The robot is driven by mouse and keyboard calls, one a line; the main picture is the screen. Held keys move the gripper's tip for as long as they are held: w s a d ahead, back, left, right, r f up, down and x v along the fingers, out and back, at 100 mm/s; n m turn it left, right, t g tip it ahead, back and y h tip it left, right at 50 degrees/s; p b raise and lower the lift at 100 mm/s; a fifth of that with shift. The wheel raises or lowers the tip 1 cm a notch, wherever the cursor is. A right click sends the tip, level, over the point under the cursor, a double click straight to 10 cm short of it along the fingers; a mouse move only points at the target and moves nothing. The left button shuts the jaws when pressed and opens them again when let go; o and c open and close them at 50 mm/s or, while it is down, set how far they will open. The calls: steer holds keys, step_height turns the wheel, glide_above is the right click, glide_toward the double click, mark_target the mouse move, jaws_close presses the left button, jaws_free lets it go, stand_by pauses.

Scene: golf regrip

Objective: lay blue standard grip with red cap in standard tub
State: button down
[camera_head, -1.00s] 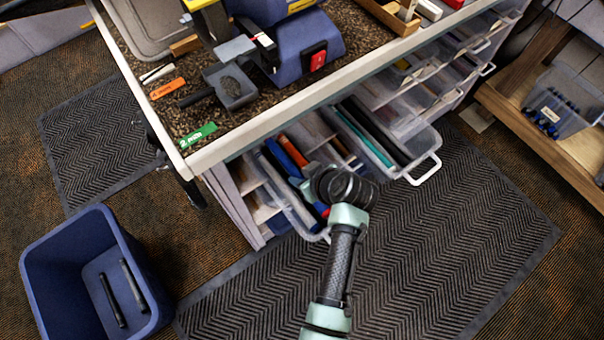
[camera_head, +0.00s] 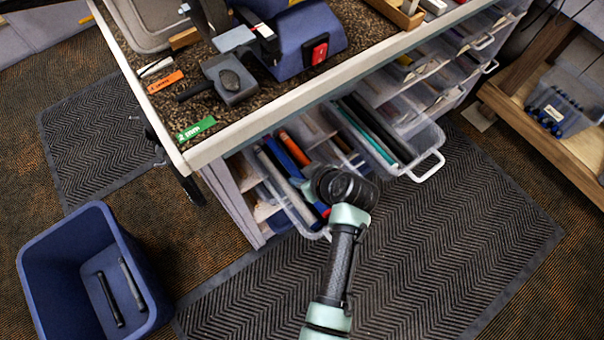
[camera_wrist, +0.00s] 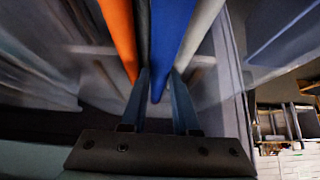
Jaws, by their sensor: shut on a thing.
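My gripper (camera_wrist: 161,78) is shut on a long blue grip (camera_wrist: 170,35), with one finger on each side of it. In the head view my gripper (camera_head: 307,186) is low over a pulled-out clear tub, partly hidden by my wrist. The blue grip (camera_head: 293,149) lies lengthwise there, with a red end (camera_head: 325,211) at the front. An orange grip (camera_wrist: 119,35) is to its left and a grey one (camera_wrist: 204,30) to its right in the wrist view. I cannot tell which tub is the standard one; no label is readable.
A second clear tub (camera_head: 430,168) is pulled out to the right, holding dark and teal grips. The bench edge (camera_head: 300,97) overhangs the tubs. A blue bin (camera_head: 45,270) with two dark grips stands at lower left. The mat (camera_head: 460,240) in front is clear.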

steer(key=shift+f, duration=0.2)
steer(key=c, duration=0.6)
jaws_free()
steer(key=shift+r, duration=0.1)
steer(key=p+v, duration=0.1)
steer(key=v, duration=1.2)
